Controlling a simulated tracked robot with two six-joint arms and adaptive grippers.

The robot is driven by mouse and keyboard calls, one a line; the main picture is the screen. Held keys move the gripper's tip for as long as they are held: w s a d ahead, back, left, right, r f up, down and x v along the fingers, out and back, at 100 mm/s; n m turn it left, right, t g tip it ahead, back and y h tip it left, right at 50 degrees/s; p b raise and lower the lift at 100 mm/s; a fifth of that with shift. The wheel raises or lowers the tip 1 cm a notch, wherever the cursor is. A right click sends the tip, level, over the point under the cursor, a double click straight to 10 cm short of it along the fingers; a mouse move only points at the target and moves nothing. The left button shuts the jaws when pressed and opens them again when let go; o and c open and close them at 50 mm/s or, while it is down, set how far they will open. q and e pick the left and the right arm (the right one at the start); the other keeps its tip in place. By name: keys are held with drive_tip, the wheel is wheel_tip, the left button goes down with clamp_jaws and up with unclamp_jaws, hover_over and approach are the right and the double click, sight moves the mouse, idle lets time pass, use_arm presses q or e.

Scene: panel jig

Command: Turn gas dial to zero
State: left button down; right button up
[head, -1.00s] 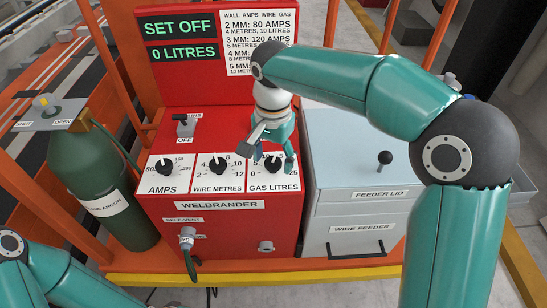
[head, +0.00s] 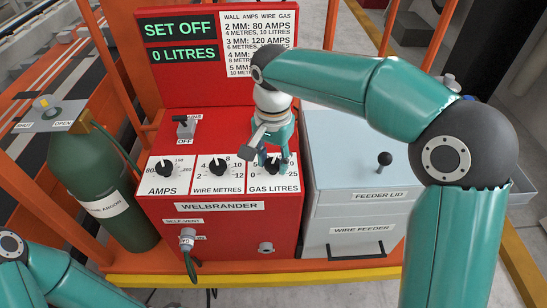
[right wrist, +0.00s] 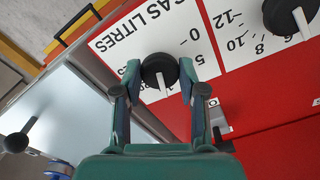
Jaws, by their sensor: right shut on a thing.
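The gas dial (head: 273,164) is a round black knob on the white gas litres plate, at the right of three dials on the red welder front. My right gripper (head: 273,160) reaches down to it, its fingers on either side of the knob. In the right wrist view the gas dial (right wrist: 159,70) sits between the two teal fingertips (right wrist: 159,84), which are shut on it. Its white pointer points toward the bottom of that view; the mark it points at is not readable. The display (head: 181,53) reads SET OFF and 0 LITRES. My left gripper is out of view.
The amps dial (head: 164,168) and wire metres dial (head: 218,168) stand left of the gas dial. A switch (head: 186,126) stands behind them. A grey wire feeder (head: 361,230) with a black-knobbed lid is at right, a green gas cylinder (head: 105,190) at left.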

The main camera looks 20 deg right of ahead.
drive_tip(key=n+p, duration=0.2)
drive_tip(key=n, duration=0.2)
drive_tip(key=shift+r+n, duration=0.1)
drive_tip(key=shift+n, duration=0.3)
drive_tip(key=n+p, duration=0.2)
drive_tip(key=n, duration=0.4)
drive_tip(key=n+p, duration=0.1)
drive_tip(key=n, duration=0.5)
drive_tip(key=shift+n+p, duration=0.4)
drive_tip(key=n+p, duration=0.1)
drive_tip(key=n, duration=0.4)
drive_tip(key=shift+n, duration=0.4)
drive_tip(key=shift+p, duration=0.3)
drive_tip(key=o, duration=1.1)
drive_tip(key=shift+o, duration=0.2)
